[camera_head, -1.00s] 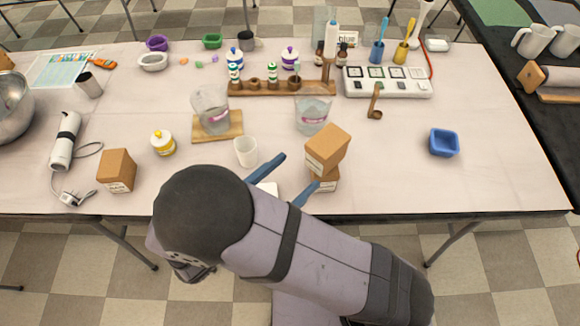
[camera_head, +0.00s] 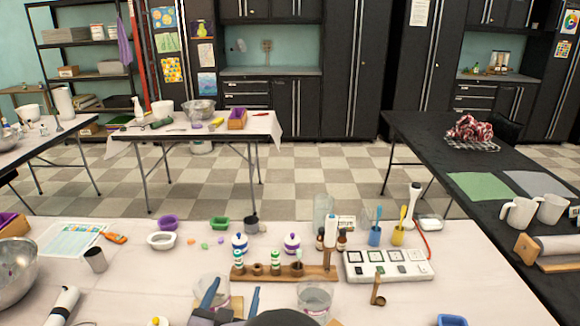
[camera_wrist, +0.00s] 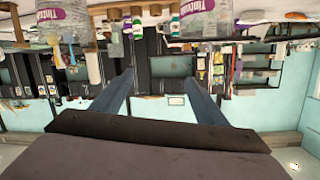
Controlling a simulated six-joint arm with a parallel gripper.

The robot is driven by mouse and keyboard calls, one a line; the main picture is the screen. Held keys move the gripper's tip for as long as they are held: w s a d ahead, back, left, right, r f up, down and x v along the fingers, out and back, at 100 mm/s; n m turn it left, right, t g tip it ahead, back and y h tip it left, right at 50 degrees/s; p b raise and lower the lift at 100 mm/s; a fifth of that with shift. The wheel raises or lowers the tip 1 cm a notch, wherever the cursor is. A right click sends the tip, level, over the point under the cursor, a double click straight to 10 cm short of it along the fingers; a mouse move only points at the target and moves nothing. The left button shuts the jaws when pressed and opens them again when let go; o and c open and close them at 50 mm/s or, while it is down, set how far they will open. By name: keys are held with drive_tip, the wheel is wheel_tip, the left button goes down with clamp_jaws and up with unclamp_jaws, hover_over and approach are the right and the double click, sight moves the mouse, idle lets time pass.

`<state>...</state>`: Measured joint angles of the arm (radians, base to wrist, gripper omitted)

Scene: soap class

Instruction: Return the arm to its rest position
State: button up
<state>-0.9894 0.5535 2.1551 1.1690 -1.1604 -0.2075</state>
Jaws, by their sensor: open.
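My gripper (camera_head: 231,298) shows at the bottom of the head view, its two blue fingers pointing up and spread apart with nothing between them. In the wrist view my gripper (camera_wrist: 159,78) is also open and empty, and that view is upside down. One clear beaker (camera_head: 212,290) stands behind the fingers, partly hidden. Another clear beaker (camera_head: 315,299) stands to their right. I cannot tell how close the fingers are to the beakers.
A wooden rack (camera_head: 285,272) with small bottles stands behind the beakers. A white panel (camera_head: 388,265) with square pads lies to its right. A metal bowl (camera_head: 15,268) is at the far left. A black side table (camera_head: 470,160) runs along the right. The space above the table looks free.

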drive_tip(key=s+d+f+n+g+y+p, duration=0.2)
drive_tip(key=s+d+f+n+g, duration=0.25)
drive_tip(key=s+g, duration=0.3)
drive_tip(key=s+d+f+n+g+y+p, duration=0.1)
drive_tip(key=s+d+f+n+g, duration=0.3)
drive_tip(key=s+d+g, duration=0.4)
drive_tip(key=s+d+r+m+h+p, duration=0.1)
drive_tip(key=s+d+r+m, duration=0.1)
drive_tip(key=d, duration=0.5)
drive_tip(key=s+d+r+m+h+p, duration=0.1)
drive_tip(key=s+d+r+m+p, duration=0.1)
drive_tip(key=d, duration=0.6)
wheel_tip(320, 180, up, 4)
drive_tip(key=shift+s+f+m, duration=0.2)
drive_tip(key=shift+s+m, duration=0.65)
drive_tip(key=shift+s, duration=0.15)
